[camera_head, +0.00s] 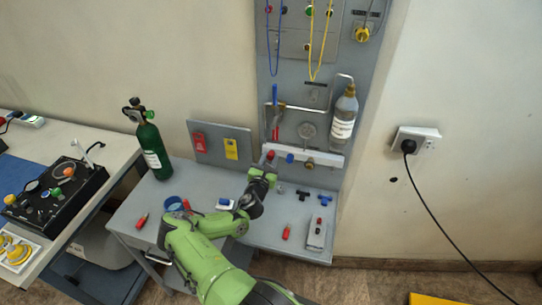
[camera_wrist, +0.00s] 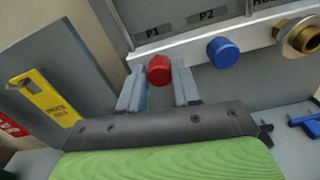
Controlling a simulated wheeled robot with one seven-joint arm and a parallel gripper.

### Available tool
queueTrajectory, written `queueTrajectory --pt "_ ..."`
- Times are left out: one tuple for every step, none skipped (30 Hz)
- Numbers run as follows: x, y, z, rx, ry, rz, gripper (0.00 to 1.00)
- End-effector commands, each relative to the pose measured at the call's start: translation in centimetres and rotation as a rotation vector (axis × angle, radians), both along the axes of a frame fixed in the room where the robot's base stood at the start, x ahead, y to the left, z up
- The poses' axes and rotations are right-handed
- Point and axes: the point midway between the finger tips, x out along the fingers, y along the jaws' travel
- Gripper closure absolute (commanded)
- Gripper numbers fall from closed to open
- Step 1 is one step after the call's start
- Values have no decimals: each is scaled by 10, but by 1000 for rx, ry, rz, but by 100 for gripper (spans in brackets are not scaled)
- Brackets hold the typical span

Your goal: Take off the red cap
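The red cap (camera_wrist: 159,69) sits on the pale rail below the P1 label in the wrist view. It also shows in the head view (camera_head: 270,155), just beyond the end of my arm. My gripper (camera_wrist: 160,72) faces it with its two grey fingers apart. The cap lies between the fingertips in the picture, with a fingertip close on each side. I cannot tell whether either finger touches it. In the head view my gripper (camera_head: 268,170) is at the rail, and my green arm partly hides the table below.
A blue cap (camera_wrist: 222,50) and a brass fitting (camera_wrist: 300,38) stand right of the red cap on the rail (camera_wrist: 260,37). A yellow tag (camera_wrist: 48,97) hangs on the left panel. A green cylinder (camera_head: 152,148) stands on the table (camera_head: 190,172); small loose parts lie to the right.

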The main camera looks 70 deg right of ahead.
Motion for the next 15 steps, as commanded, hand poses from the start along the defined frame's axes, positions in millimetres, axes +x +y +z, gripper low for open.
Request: queueTrajectory --pt "0 0 0 0 0 0 76" --pt "0 0 0 0 0 0 80" --pt "0 0 0 0 0 0 87" --pt "0 0 0 0 0 0 91" --pt "0 0 0 0 0 0 96" --pt "0 0 0 0 0 0 100" --pt "0 0 0 0 0 0 100" --pt "0 0 0 0 3 0 100" --pt "0 0 0 -5 29 0 100" --pt "0 0 0 -12 72 1 100" --pt "0 0 1 -20 125 2 100" --pt "0 0 1 -30 194 2 100" --pt "0 1 1 -38 239 2 100" --pt "0 0 1 -43 272 2 100" --pt "0 0 1 -47 296 0 100"
